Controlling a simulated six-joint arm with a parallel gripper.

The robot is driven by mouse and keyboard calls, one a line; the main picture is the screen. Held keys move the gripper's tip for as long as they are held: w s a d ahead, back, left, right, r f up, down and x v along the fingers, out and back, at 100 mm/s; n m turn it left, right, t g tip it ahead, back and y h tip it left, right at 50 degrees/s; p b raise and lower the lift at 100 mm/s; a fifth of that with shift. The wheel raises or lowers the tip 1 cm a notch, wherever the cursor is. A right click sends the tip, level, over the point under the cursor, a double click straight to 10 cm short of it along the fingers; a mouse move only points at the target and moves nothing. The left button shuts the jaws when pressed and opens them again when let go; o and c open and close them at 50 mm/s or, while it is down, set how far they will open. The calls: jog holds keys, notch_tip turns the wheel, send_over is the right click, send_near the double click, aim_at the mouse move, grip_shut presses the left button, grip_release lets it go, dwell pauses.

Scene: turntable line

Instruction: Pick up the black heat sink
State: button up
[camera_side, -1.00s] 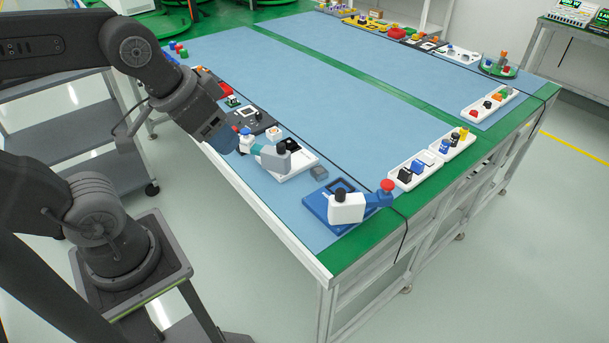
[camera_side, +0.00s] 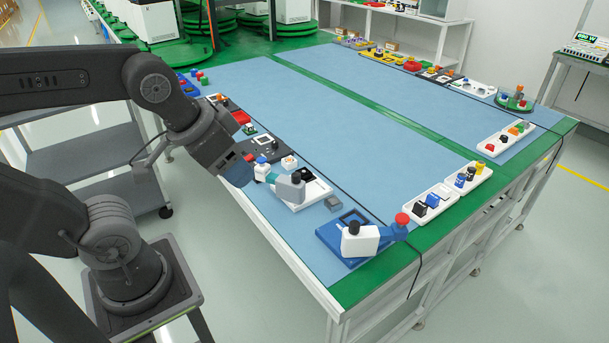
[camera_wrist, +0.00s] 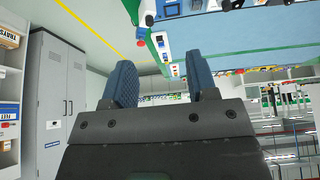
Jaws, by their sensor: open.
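A small black block (camera_side: 420,209) sits at the near left end of a white tray (camera_side: 413,220) on the table's right side in the side view. It may be the heat sink, but it is too small to be sure. My gripper (camera_side: 240,174) is above the table's near left edge, well left of that block, and looks empty. The wrist view shows its two blue ridged fingers (camera_wrist: 161,72) spread apart with nothing between them. The heat sink cannot be made out in the wrist view.
A blue fixture with a white clamp (camera_side: 358,240) stands at the table's near corner. A grey clamp (camera_side: 290,187) and a grey block (camera_side: 333,202) are nearer my gripper. Another white tray (camera_side: 478,184) holds coloured parts. The middle blue mat (camera_side: 370,150) is clear.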

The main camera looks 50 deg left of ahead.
jog(key=o, duration=0.4)
jog(key=shift+c, duration=0.2)
jog(key=n+g+y, duration=0.1)
jog(key=n+g, duration=0.5)
jog(key=n, duration=1.2)
send_over(304, 171)
jog(key=f, duration=2.4)
jog(key=shift+d+f, duration=0.3)
jog(key=shift+f, duration=0.1)
jog(key=shift+a+f, duration=0.15)
jog(key=shift+f, duration=1.35)
jog(key=shift+a+f, duration=0.1)
jog(key=shift+f, duration=1.35)
